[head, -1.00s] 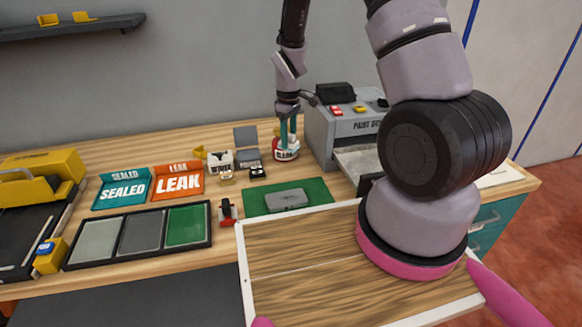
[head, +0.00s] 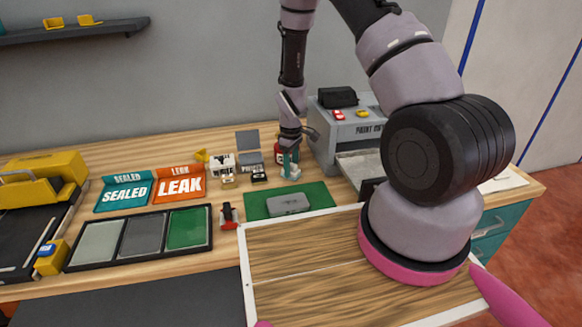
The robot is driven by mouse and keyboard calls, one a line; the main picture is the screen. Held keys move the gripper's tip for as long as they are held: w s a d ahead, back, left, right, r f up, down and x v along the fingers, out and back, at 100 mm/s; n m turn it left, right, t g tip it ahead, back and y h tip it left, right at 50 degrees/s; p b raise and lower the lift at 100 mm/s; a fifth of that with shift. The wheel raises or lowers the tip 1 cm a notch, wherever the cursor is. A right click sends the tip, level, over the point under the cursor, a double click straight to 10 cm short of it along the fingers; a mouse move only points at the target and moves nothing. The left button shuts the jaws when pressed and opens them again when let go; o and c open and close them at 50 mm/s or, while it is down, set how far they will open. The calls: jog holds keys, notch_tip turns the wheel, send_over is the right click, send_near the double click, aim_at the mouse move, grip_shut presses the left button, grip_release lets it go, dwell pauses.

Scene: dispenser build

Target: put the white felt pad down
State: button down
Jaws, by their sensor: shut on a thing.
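My gripper (head: 290,165) points straight down over the back of the bench, just behind the green mat (head: 316,193). Its teal fingers are shut on a small whitish piece, the white felt pad (head: 291,175), which shows at the fingertips. The pad is low, close to the wooden bench top; whether it touches the wood I cannot tell. The red jar (head: 279,154) stands just behind the gripper and is partly hidden by it.
A grey box (head: 289,202) lies on the green mat. A small white block (head: 221,164) and dark blocks stand left of the gripper. A grey paint machine (head: 355,130) stands to the right. SEALED (head: 124,191) and LEAK (head: 180,185) trays lie further left.

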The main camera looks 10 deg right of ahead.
jog(key=shift+c, duration=1.7)
grip_release()
jog(key=shift+f, duration=0.1)
notch_tip(320, 180, up, 26)
jog(key=s+d+f+m+t, duration=0.1)
jog(key=d+m+t, duration=0.1)
jog(key=m, duration=0.1)
jog(key=s+d+r+m+t, duration=0.1)
jog(key=s+r+m, duration=0.2)
jog(key=s+r, duration=0.4)
jog(key=s+d+r+m+t+y, duration=0.1)
jog(key=s+r+m+t, duration=0.1)
jog(key=s+r, duration=0.5)
jog(key=s+d+r+m+t+y, duration=0.1)
jog(key=s+r+m+t, duration=0.1)
jog(key=s+r+m, duration=0.3)
jog(key=v, duration=0.5)
jog(key=shift+w+r, duration=0.25)
